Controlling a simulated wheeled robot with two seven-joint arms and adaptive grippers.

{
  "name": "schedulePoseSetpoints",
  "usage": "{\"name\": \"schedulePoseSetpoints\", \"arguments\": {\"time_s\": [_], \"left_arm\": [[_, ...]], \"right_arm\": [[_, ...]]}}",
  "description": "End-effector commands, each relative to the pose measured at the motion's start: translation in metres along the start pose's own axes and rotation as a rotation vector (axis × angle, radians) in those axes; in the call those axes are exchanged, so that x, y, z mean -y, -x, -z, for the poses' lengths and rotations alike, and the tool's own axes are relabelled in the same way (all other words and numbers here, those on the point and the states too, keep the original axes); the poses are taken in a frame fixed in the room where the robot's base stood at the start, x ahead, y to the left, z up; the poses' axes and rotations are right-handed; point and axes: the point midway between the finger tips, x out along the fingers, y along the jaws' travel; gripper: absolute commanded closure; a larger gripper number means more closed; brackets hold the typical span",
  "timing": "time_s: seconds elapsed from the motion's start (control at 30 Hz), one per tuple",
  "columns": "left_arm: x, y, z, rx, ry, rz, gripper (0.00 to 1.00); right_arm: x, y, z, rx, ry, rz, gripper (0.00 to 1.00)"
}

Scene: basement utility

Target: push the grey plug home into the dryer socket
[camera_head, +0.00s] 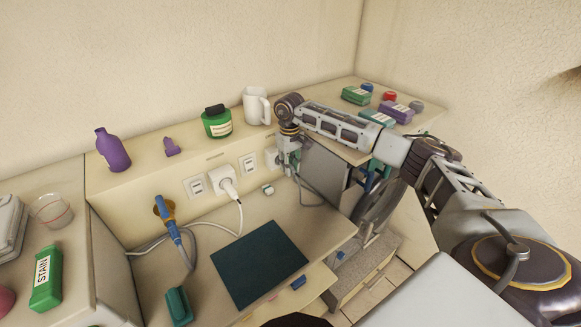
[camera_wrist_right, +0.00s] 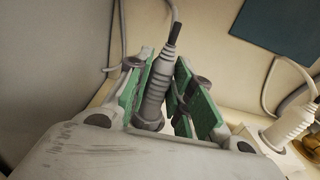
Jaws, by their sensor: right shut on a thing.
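My right gripper (camera_head: 288,160) is at the rightmost outlet (camera_head: 271,158) on the low back panel and partly covers it. In the wrist view its green-padded fingers (camera_wrist_right: 168,95) are shut on the grey plug (camera_wrist_right: 155,92), one pad on each side. The plug's grey cable (camera_head: 312,191) hangs from the gripper onto the worktop. The plug's front end and the socket opening are hidden, so I cannot tell how deep the plug sits. No label naming the dryer socket is readable. My left gripper is not in view.
A white plug (camera_head: 228,184) sits in an outlet to the left, and a blue plug (camera_head: 172,230) at a yellow-brown socket farther left. A mug (camera_head: 256,106), a green jar (camera_head: 216,123) and a purple bottle (camera_head: 113,152) stand on the ledge above. A dark mat (camera_head: 258,262) lies in front.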

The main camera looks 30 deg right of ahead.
Motion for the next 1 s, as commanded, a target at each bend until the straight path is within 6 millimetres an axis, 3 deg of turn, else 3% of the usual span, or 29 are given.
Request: {"name": "schedulePoseSetpoints", "arguments": {"time_s": [0.5, 0.53, 0.7, 1.0], "left_arm": [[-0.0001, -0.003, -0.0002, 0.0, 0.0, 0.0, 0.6], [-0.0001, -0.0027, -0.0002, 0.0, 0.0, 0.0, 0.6], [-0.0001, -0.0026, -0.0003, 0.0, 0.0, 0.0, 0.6], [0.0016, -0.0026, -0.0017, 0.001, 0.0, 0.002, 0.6]], "right_arm": [[0.0005, 0.0, 0.0097, -0.001, 0.0, 0.0, 1.0], [0.0003, 0.0, 0.0093, 0.0, 0.0, 0.0, 0.73], [0.0002, 0.0002, 0.0091, 0.0, 0.0, 0.0, 0.52], [0.0002, 0.0, 0.0089, 0.0, 0.0, 0.0, 0.52]]}}
